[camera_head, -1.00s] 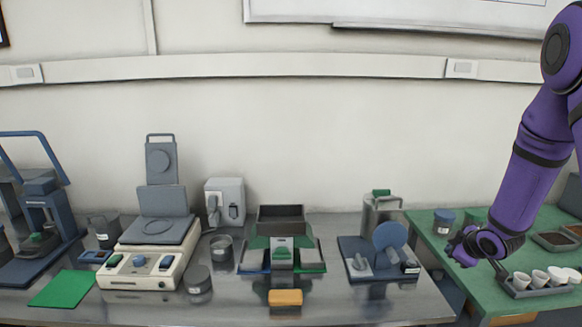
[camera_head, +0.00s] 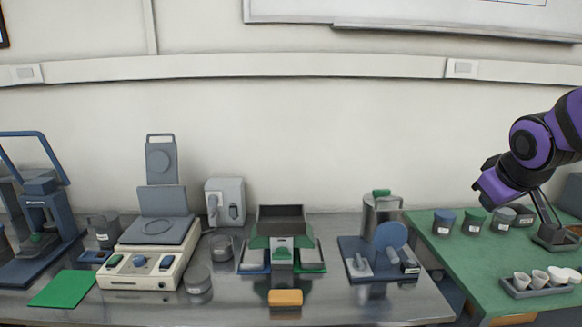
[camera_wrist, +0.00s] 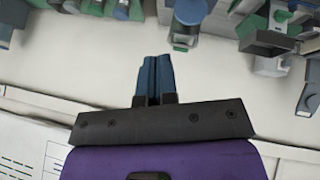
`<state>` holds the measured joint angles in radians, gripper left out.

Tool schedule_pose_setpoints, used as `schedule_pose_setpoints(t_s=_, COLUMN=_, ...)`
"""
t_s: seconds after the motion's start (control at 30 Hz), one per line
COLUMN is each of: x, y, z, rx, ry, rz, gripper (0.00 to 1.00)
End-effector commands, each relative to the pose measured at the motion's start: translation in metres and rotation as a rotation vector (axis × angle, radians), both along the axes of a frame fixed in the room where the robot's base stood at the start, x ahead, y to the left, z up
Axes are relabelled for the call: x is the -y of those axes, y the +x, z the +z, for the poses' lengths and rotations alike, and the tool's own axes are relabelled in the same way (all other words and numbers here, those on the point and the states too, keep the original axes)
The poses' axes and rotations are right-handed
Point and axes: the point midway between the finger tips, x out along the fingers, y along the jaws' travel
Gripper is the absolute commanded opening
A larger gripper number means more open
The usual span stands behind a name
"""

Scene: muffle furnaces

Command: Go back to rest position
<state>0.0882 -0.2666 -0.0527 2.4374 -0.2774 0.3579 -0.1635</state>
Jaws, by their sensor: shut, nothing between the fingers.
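My gripper (camera_wrist: 152,62) shows in the wrist view with its two dark blue fingers close together, shut and empty. Behind the fingertips is pale open wall, and bench equipment shows upside down along the top edge. In the head view my purple and black arm is bent at the right edge, above the green table (camera_head: 462,262). My fingers cannot be made out clearly there.
Beneath my arm, the green table holds several small lidded jars (camera_head: 444,221) and a tray of white cups (camera_head: 522,291). The steel bench (camera_head: 340,305) carries a balance-like device (camera_head: 143,268), a blue stand (camera_head: 48,213) and a metal canister (camera_head: 381,217).

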Motion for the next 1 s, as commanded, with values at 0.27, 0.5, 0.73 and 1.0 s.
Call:
schedule_pose_setpoints(t_s=0.27, x=-0.035, y=-0.082, z=0.035, rx=-0.038, ry=0.135, rz=-0.103, gripper=0.0)
schedule_pose_setpoints(t_s=0.5, x=-0.062, y=-0.148, z=0.047, rx=-0.089, ry=0.246, rz=-0.157, gripper=0.0)
schedule_pose_setpoints(t_s=0.73, x=-0.073, y=-0.178, z=0.048, rx=-0.12, ry=0.295, rz=-0.174, gripper=0.0)
schedule_pose_setpoints(t_s=1.0, x=-0.073, y=-0.18, z=0.048, rx=-0.123, ry=0.299, rz=-0.176, gripper=0.0)
